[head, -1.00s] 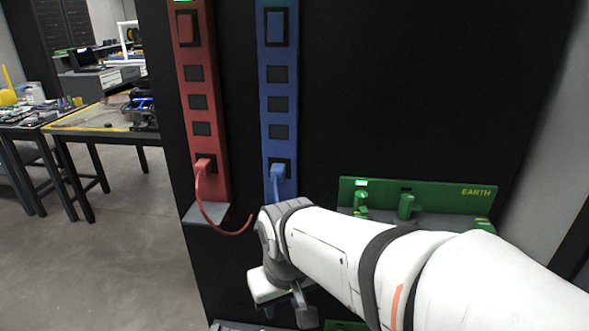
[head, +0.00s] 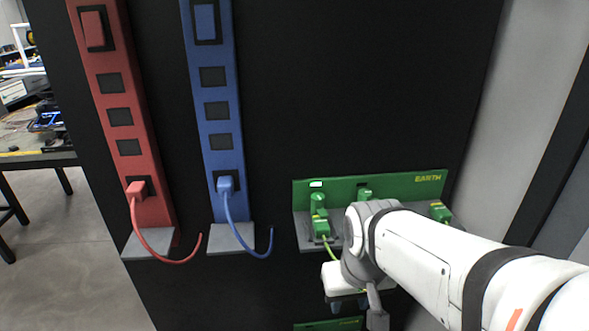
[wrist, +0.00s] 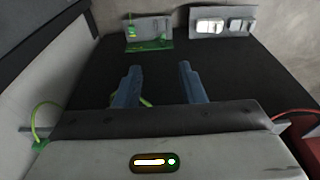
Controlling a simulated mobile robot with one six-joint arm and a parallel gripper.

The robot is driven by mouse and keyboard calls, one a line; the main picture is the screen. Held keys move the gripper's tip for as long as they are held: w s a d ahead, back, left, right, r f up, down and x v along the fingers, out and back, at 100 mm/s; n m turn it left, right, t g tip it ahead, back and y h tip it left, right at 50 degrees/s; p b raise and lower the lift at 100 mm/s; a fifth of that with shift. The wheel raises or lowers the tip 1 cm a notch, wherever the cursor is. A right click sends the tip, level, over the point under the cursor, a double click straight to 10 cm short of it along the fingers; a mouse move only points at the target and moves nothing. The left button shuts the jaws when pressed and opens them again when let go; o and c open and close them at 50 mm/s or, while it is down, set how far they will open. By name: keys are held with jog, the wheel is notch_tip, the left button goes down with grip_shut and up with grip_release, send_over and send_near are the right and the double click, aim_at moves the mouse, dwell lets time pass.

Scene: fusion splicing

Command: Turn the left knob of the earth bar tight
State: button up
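The green earth bar (head: 400,185), marked EARTH, is mounted low on the black panel in the head view. Its left knob (head: 318,201) is green and stands above a green plug with a yellow-green cable. A middle knob (head: 365,194) shows partly behind my wrist, and a green part (head: 440,211) shows at the right end. My gripper (head: 347,303) hangs below the bar, apart from the left knob. In the wrist view my gripper (wrist: 160,76) has its two blue fingers apart with no object clamped between them. I cannot make out the left knob in the wrist view.
A red socket strip (head: 122,110) and a blue socket strip (head: 213,90) hang left of the bar, each with a plugged cable looping down. Another green bar (head: 335,324) is below, partly cut off. A yellow-green cable (wrist: 146,101) runs behind my fingers.

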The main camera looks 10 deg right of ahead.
jog(key=shift+o, duration=0.8)
jog(key=shift+r, duration=0.15)
jog(key=shift+o, duration=1.1)
jog(key=w+r+t+p, duration=0.1)
jog(key=w+r+p, duration=0.5)
jog(key=w, duration=0.5)
jog(key=shift+a+p, duration=0.2)
jog(key=shift+p, duration=0.3)
jog(key=t+p, duration=0.1)
jog(key=p, duration=0.6)
send_near(318, 197)
jog(key=f, duration=0.2)
jog(key=shift+w+d+f+n, duration=0.1)
jog(key=shift+w+f+n, duration=0.1)
jog(key=shift+f+n, duration=0.1)
jog(key=shift+t, duration=0.3)
jog(key=shift+x, duration=3.95)
jog(key=shift+c, duration=0.3)
jog(key=c, duration=0.9)
